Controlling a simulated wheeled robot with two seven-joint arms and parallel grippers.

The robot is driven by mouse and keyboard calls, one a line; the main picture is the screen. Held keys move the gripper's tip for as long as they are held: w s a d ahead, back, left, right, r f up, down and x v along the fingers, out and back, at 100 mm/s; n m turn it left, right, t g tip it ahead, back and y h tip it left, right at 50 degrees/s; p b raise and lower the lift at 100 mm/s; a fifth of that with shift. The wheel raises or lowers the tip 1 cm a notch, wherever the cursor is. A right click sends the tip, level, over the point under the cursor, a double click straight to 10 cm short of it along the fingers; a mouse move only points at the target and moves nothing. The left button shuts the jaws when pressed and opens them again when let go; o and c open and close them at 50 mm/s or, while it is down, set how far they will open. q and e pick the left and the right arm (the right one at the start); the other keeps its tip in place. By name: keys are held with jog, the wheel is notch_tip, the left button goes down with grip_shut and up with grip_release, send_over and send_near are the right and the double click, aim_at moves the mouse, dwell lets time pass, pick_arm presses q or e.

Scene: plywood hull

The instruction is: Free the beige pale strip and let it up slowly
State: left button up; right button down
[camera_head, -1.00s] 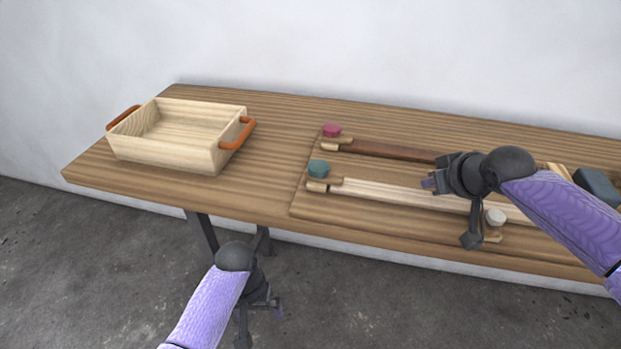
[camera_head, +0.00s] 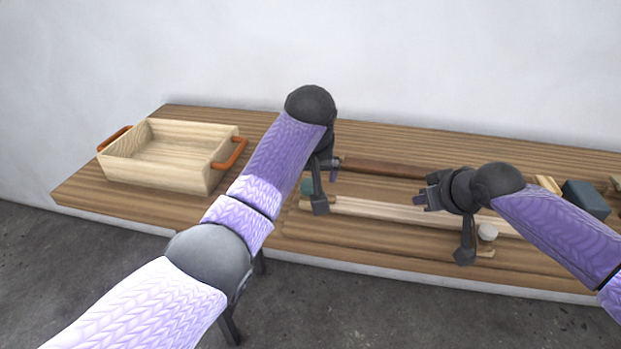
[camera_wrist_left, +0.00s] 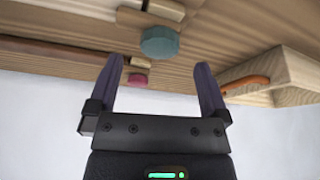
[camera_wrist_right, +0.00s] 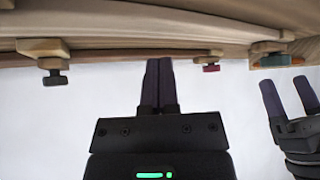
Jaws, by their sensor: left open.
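The beige pale strip (camera_head: 385,209) lies along the front of the board, bowed slightly or flat; I cannot tell. At its left end is a teal knob (camera_wrist_left: 160,41), partly hidden behind my left arm in the head view (camera_head: 306,187). A pale grey knob (camera_head: 487,232) is at its right end. My left gripper (camera_wrist_left: 160,85) is open and empty, with the teal knob ahead between and beyond its fingers. My right gripper (camera_wrist_right: 157,62) is shut, nothing seen in it, over the strip's middle-right; whether it touches the strip is unclear.
A dark brown strip (camera_head: 385,168) lies behind, with a crimson knob (camera_wrist_right: 211,68) at its left end. A wooden box (camera_head: 160,172) with orange handles stands at the left. A dark block (camera_head: 586,199) sits at the right. The tabletop between box and board is clear.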

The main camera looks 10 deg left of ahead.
aim_at(310, 185)
pick_arm(q)
jog(key=shift+x, duration=2)
jog(key=c, duration=1.3)
pick_arm(e)
jog(key=shift+f, duration=0.75)
jog(key=shift+f, duration=0.1)
